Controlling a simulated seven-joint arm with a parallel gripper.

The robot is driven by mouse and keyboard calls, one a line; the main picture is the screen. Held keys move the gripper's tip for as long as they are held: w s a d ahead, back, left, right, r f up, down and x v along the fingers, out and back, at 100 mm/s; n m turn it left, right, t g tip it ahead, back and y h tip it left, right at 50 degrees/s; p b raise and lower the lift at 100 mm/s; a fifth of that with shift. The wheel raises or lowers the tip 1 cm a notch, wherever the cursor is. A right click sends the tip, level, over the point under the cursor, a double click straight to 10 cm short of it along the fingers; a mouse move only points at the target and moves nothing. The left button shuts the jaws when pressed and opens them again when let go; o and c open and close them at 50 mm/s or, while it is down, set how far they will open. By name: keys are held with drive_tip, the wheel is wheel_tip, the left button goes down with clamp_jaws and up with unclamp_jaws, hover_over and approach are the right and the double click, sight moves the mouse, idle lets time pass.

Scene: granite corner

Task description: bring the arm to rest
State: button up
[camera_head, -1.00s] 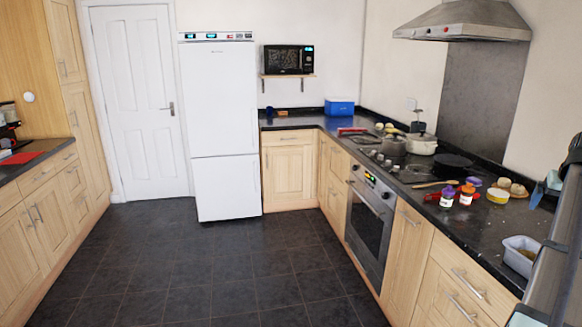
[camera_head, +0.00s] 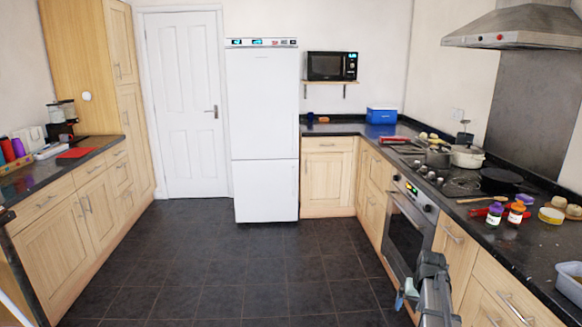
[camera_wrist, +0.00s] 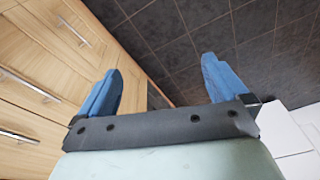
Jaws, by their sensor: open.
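My gripper (camera_wrist: 160,92) shows in the wrist view with its two blue fingers spread wide apart and nothing between them. The dark tiled floor lies beyond the fingers, with wooden cabinet fronts on the left. In the head view my arm is at the lower right, in front of the right-hand cabinets and below the counter top. A blue fingertip shows there beside the arm's grey end; the rest of the gripper is mostly hidden.
The right counter (camera_head: 492,222) holds a black pan (camera_head: 502,180), pots, small jars (camera_head: 516,212) and a plastic tub (camera_head: 570,282). The oven (camera_head: 408,222) is below it. A white fridge (camera_head: 264,130) stands at the back. The middle of the floor (camera_head: 230,270) is clear.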

drive_tip(key=s+a+f+n+g, duration=0.1)
drive_tip(key=s+a+f, duration=0.35)
drive_tip(key=a, duration=0.45)
drive_tip(key=s+a+f+n, duration=0.2)
drive_tip(key=s+a+f, duration=0.3)
drive_tip(key=a, duration=0.4)
drive_tip(key=s+a+f+n+g, duration=0.1)
drive_tip(key=s+a+f, duration=0.2)
drive_tip(key=a+f, duration=0.5)
drive_tip(key=s+f+g, duration=0.2)
drive_tip(key=s+f, duration=0.4)
drive_tip(key=s, duration=0.4)
drive_tip(key=s+a+f+g, duration=0.1)
drive_tip(key=s+f+g, duration=0.1)
drive_tip(key=s+f, duration=0.5)
drive_tip(key=s+f+g, duration=0.2)
drive_tip(key=s+f, duration=0.4)
drive_tip(key=s, duration=0.7)
drive_tip(key=shift+a+f+g, duration=0.15)
drive_tip(key=shift+f+g, duration=0.05)
drive_tip(key=shift+g, duration=0.1)
